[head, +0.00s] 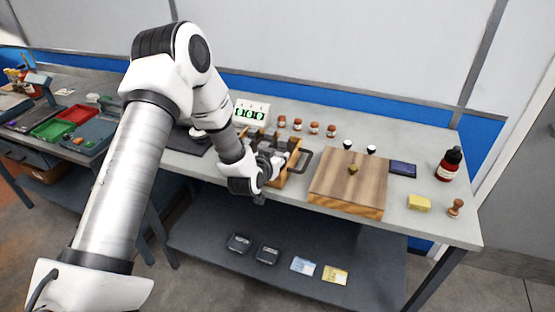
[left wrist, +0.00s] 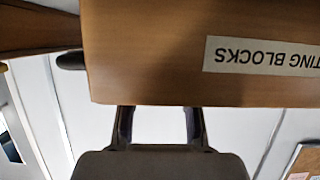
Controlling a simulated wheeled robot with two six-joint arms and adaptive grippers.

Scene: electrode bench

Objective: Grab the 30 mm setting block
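A wooden box (head: 293,170) stands on the bench behind my left gripper, with several grey blocks (head: 285,144) in it. I cannot tell which block is the 30 mm one; the arm hides part of the box. In the left wrist view the box (left wrist: 150,60) fills the top, with an upside-down label (left wrist: 262,57) ending in "TING BLOCKS". My left gripper (head: 267,170) is at the front of the box. In its wrist view the fingers (left wrist: 158,120) are apart with nothing between them, close to the box's edge. My right gripper is not in view.
Right of the box are a dark handle-like loop (head: 301,160) and a wooden board (head: 345,184) with a small knob. A display unit (head: 251,113) and several red-brown capped jars (head: 314,128) stand behind. A red bottle (head: 448,165) and yellow block (head: 419,203) are at right.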

